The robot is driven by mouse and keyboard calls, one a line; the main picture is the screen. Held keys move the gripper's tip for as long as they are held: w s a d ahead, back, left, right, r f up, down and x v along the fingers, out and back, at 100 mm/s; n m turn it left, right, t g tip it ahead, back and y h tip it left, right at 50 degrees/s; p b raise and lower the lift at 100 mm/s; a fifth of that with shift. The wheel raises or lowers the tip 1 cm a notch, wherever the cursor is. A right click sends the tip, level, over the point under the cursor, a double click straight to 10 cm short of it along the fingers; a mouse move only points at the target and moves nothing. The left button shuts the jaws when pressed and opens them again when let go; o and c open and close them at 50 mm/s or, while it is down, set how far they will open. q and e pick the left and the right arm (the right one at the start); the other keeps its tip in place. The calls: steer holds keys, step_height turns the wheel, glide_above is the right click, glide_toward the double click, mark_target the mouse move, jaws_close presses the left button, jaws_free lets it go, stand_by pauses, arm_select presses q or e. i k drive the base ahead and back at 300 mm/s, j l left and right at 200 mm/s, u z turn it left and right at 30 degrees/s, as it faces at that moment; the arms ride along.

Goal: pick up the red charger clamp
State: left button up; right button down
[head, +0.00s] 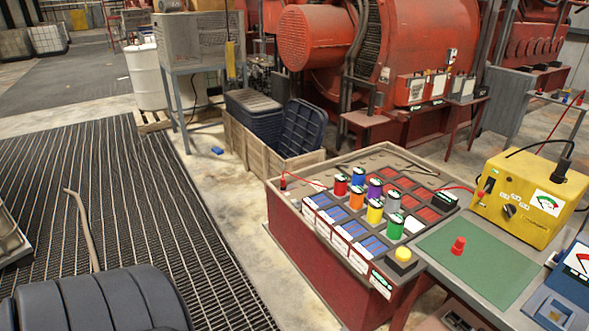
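A small red clip (283,184) stands at the left corner of the battery bench, with a thin red lead running right from it toward the coloured cells. I take it for the red charger clamp, but it is too small to be sure. The yellow charger box (540,205) with a dial stands on the right-hand table; a red lead also shows at its left side. A separate red piece (458,246) stands upright on the green mat (480,262); I cannot tell whether it is a clamp. Neither of my grippers is in view.
Several coloured cells (375,211) and a yellow button (403,254) stand on the bench. A blue meter (580,262) is at the right edge. A wooden crate (255,146) with dark bins is behind. Grating floor (140,200) lies left; a dark ribbed object (95,303) is at bottom left.

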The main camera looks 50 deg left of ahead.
mark_target(282, 187)
steer(key=u, duration=1.55)
steer(key=z, duration=0.2)
steer(key=i+j+z, duration=0.85)
steer(key=k, duration=0.1)
